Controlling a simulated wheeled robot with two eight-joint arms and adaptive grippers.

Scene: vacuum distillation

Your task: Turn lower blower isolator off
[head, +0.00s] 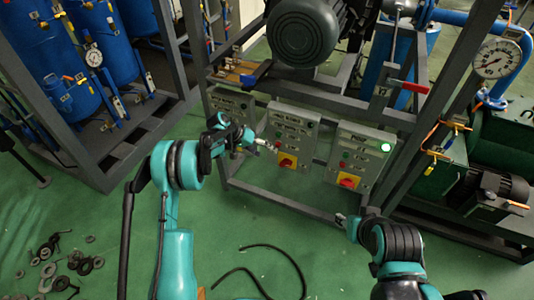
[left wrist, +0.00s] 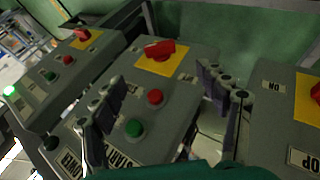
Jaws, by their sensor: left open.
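Three grey control boxes hang on the frame, and which one is the lower blower's I cannot read. The middle box (head: 291,124) has a red isolator knob on a yellow plate (head: 287,161). In the left wrist view this knob (left wrist: 160,50) lies ahead, beyond a red button (left wrist: 155,96) and a green button (left wrist: 134,128). My left gripper (head: 262,143) is open in front of the middle box; its fingers (left wrist: 165,92) spread either side of the box's face, apart from the knob. My right gripper (head: 342,218) is low, below the right box; its fingers are too small to judge.
The right box (head: 360,150) has its own red knob (head: 349,181) and a lit lamp (head: 386,147). The left box (head: 231,103) is partly behind my left arm. A motor (head: 303,33) sits above. A black hose (head: 265,255) lies on the green floor.

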